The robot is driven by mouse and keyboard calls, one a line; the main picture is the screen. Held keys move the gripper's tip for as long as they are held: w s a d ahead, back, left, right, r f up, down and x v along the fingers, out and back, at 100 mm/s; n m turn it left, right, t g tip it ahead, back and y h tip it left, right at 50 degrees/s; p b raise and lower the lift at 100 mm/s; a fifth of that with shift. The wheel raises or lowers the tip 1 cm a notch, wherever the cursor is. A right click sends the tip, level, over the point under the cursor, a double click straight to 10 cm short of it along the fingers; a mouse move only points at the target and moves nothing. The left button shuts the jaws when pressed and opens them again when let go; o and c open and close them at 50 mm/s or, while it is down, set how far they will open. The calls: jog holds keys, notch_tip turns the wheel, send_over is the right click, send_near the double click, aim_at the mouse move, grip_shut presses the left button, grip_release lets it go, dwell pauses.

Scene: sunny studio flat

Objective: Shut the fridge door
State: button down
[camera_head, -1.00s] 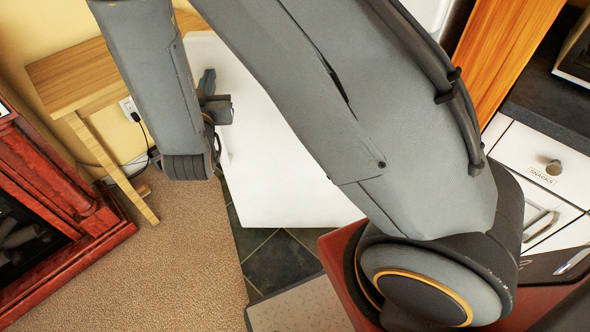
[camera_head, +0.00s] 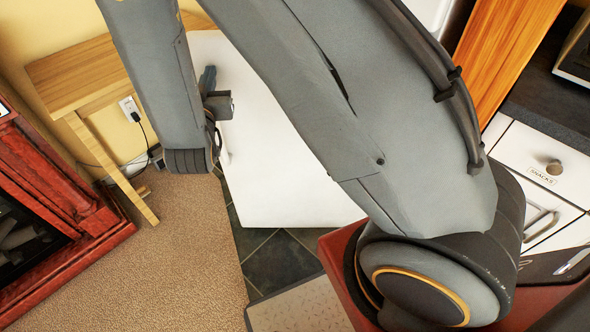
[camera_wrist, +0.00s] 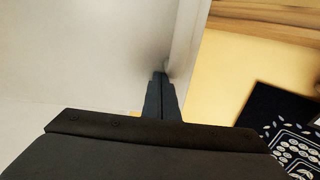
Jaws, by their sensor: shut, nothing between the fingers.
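The white fridge door (camera_head: 280,160) stands in the middle of the head view, partly hidden behind my arm. In the wrist view the white door surface (camera_wrist: 80,60) fills the left, with its edge (camera_wrist: 187,35) running down near my fingers. My gripper (camera_wrist: 160,76) is shut and empty, its fingertips at or very close to the door near that edge; I cannot tell if they touch. In the head view my gripper (camera_head: 209,76) shows only in part beside the door's upper left.
A wooden side table (camera_head: 85,75) stands against the yellow wall at the upper left. A red-brown cabinet (camera_head: 55,190) is at the left. White drawers (camera_head: 535,150) and a wooden panel (camera_head: 510,50) are at the right. Carpet (camera_head: 180,250) is clear in front.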

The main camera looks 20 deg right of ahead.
aim_at(214, 62)
jog(key=shift+b+x, duration=0.45)
jog(key=shift+x, duration=2.8)
jog(key=shift+d, duration=0.15)
jog(key=x, duration=0.2)
jog(key=b+x, duration=0.1)
jog(key=x, duration=0.2)
jog(key=shift+d, duration=0.4)
jog(key=shift+w+d+b, duration=0.2)
jog(key=shift+w+d, duration=0.3)
jog(key=shift+w, duration=0.25)
jog(key=shift+w+d+b, duration=0.15)
jog(key=shift+w+d, duration=0.3)
jog(key=shift+w, duration=0.25)
jog(key=shift+w+d+b, duration=0.2)
jog(key=shift+w+d, duration=0.3)
jog(key=shift+w, duration=0.25)
jog(key=shift+w+d+b, duration=0.35)
jog(key=shift+w+d, duration=0.45)
jog(key=shift+w, duration=0.25)
jog(key=shift+w+d+b, duration=0.3)
jog(key=shift+w+d, duration=0.55)
jog(key=shift+w, duration=0.15)
jog(key=shift+w+d, duration=0.1)
